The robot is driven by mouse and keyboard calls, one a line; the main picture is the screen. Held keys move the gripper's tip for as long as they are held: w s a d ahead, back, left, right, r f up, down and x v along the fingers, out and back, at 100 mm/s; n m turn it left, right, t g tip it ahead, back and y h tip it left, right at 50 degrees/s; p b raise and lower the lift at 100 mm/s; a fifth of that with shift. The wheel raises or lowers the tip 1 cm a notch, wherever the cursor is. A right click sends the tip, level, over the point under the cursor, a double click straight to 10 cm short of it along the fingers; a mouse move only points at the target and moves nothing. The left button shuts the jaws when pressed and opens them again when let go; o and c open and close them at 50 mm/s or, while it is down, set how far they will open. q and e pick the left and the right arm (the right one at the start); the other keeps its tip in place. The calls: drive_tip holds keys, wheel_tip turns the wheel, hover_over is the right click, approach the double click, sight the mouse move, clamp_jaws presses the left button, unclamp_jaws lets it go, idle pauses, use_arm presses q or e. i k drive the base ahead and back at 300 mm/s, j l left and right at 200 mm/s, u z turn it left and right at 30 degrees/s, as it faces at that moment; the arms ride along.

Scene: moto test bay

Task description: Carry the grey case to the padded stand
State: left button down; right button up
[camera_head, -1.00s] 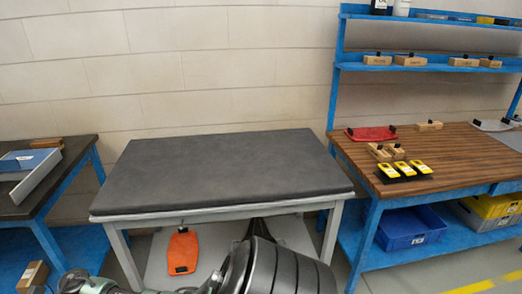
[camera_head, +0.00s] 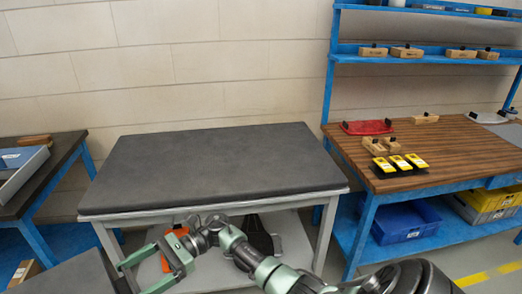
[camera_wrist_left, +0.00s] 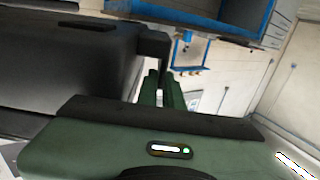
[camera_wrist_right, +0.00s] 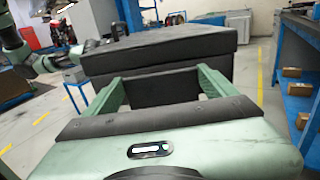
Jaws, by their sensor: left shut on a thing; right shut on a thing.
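The padded stand (camera_head: 210,165) has a flat dark grey pad on a pale frame, and its top is bare. The grey case (camera_head: 75,275) shows only partly at the bottom left of the head view, in front of the stand. My right gripper (camera_head: 132,278) holds the case's side. In the right wrist view the case (camera_wrist_right: 165,48) has a dark block between my right fingers (camera_wrist_right: 160,88). In the left wrist view the case (camera_wrist_left: 70,65) fills the left, and my left fingers (camera_wrist_left: 163,88) are shut on its dark handle-like part. My left gripper is outside the head view.
A wooden workbench (camera_head: 450,150) with yellow devices (camera_head: 400,163) and a red item (camera_head: 367,127) stands right of the stand. A dark-topped blue table (camera_head: 60,160) stands left. An orange item (camera_head: 172,240) lies on the stand's lower shelf, partly hidden by my right arm.

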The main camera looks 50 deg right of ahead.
sight(191, 167)
drive_tip(key=z, duration=1.05)
drive_tip(key=i, duration=0.1)
